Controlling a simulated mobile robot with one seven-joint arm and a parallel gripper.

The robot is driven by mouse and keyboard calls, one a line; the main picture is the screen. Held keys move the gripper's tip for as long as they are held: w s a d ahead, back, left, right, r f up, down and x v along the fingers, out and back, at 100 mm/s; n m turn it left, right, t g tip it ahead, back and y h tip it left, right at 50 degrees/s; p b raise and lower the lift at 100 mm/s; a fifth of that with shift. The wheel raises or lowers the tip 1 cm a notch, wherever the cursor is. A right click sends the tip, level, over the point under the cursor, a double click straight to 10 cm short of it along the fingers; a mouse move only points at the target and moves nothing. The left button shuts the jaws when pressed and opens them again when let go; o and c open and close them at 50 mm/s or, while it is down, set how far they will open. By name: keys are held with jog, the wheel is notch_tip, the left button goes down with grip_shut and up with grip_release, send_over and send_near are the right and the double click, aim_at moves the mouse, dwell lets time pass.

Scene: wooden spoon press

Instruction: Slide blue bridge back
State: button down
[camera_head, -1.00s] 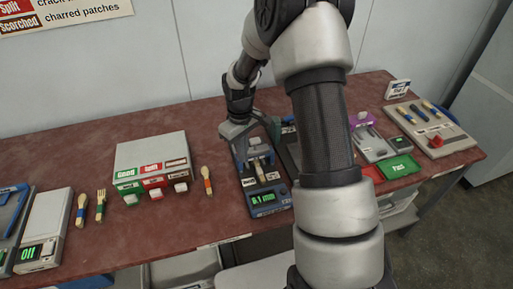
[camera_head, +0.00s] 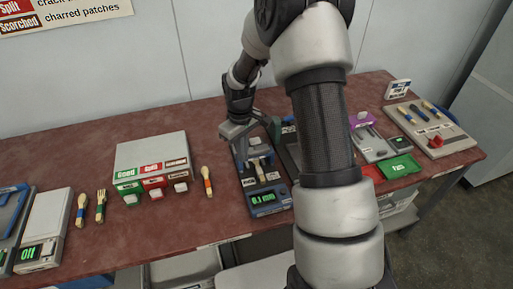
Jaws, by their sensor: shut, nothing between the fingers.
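The blue bridge (camera_head: 262,157) is on the dark blue press device (camera_head: 265,210) in the middle of the table, towards the device's back end. A wooden utensil (camera_head: 260,172) lies along the device in front of the bridge. The device's green display (camera_head: 263,198) seems to read 0.1 mm. My gripper (camera_head: 240,135) is shut and empty at the back of the device, close to the bridge. I cannot tell if it touches the bridge. The gripper and arm hide part of the device's back.
A grey box with Good, Split and a third label (camera_head: 150,150) stands left of the press. Green (camera_head: 397,167) and red pads and a tool board (camera_head: 432,128) are at right. My arm covers the table right of the press.

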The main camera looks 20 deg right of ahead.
jog(key=shift+f, duration=0.15)
jog(key=shift+f+b, duration=0.85)
jog(key=shift+f, duration=0.1)
jog(key=shift+w, duration=4.95)
jog(key=shift+s, duration=0.65)
notch_tip(320, 180, up, 7)
jog(key=p, duration=0.3)
jog(key=shift+r, duration=0.1)
